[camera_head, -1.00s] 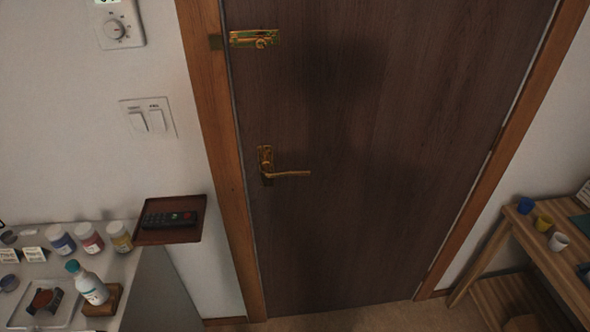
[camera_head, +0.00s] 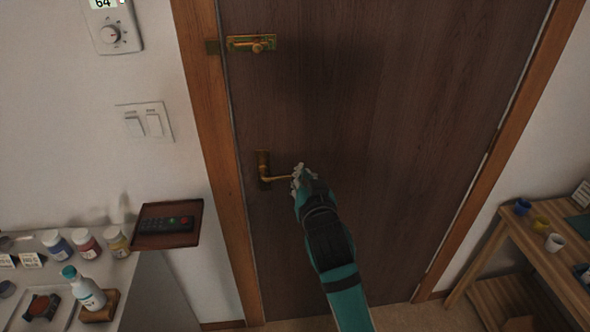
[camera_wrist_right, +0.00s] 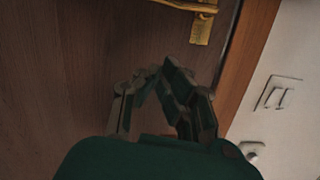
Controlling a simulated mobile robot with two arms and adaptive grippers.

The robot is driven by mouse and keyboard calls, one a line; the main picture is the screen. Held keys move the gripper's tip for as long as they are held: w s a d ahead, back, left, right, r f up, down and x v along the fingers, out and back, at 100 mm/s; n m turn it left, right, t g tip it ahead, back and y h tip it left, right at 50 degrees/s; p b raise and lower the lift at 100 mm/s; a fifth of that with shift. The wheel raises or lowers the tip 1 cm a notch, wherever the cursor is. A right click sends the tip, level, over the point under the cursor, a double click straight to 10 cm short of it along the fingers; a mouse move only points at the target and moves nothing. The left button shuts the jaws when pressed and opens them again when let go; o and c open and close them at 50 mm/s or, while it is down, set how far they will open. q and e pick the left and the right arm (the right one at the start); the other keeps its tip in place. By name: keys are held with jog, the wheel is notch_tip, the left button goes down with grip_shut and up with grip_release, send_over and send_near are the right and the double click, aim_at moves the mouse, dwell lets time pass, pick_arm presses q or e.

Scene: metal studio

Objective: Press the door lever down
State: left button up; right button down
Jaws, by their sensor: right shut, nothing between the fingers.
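The brass door lever (camera_head: 277,179) sticks out to the right from its plate (camera_head: 263,165) on the dark brown door (camera_head: 390,130). It looks roughly level. My right gripper (camera_head: 298,171) is at the lever's free end and hides its tip in the head view; whether it touches the lever I cannot tell. In the right wrist view the gripper (camera_wrist_right: 160,72) is shut and empty, with its fingers below the lever in the picture. The lever (camera_wrist_right: 190,6) shows there at the top edge, partly cut off, with its plate (camera_wrist_right: 201,28). My left gripper is not in view.
A brass latch (camera_head: 252,44) is higher on the door. Left of the wooden frame (camera_head: 218,150) are light switches (camera_head: 145,122), a thermostat (camera_head: 112,32) and a brown tray (camera_head: 150,240) with a remote. Bottles stand lower left. A wooden shelf (camera_head: 545,262) with cups stands right.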

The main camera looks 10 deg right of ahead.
jog(key=w+f+p, duration=0.3)
jog(key=w+f, duration=0.2)
jog(key=w, duration=0.4)
jog(key=shift+w+a+f, duration=0.3)
jog(key=shift+a+f, duration=0.1)
jog(key=shift+a, duration=0.05)
jog(key=shift+d, duration=0.1)
